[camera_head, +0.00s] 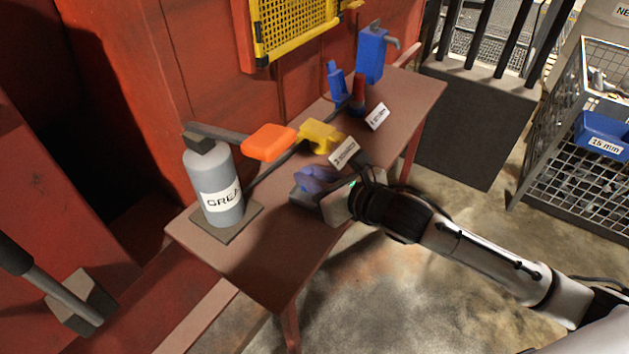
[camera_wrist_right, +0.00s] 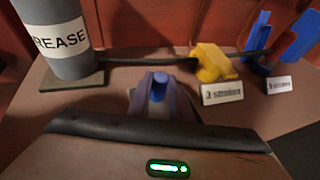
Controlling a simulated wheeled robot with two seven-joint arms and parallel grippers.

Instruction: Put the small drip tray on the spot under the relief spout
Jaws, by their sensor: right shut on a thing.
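My right gripper (camera_head: 312,178) reaches in from the right, low over the near side of the brown table (camera_head: 262,268). Its violet-grey fingers (camera_wrist_right: 178,100) are shut on a small blue peg-like thing (camera_wrist_right: 159,86). The rest of that thing is hidden, so I cannot tell for sure whether it is the drip tray. No other tray is clearly visible. The spot under the spout cannot be made out.
A grey grease canister (camera_head: 214,188) stands on a dark plate (camera_head: 252,217) at the left. Orange (camera_head: 269,142), yellow (camera_head: 321,135), blue (camera_head: 336,82) and red (camera_head: 358,97) parts line the back. Two white labels (camera_head: 345,151) stand before them. The table's front left is clear.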

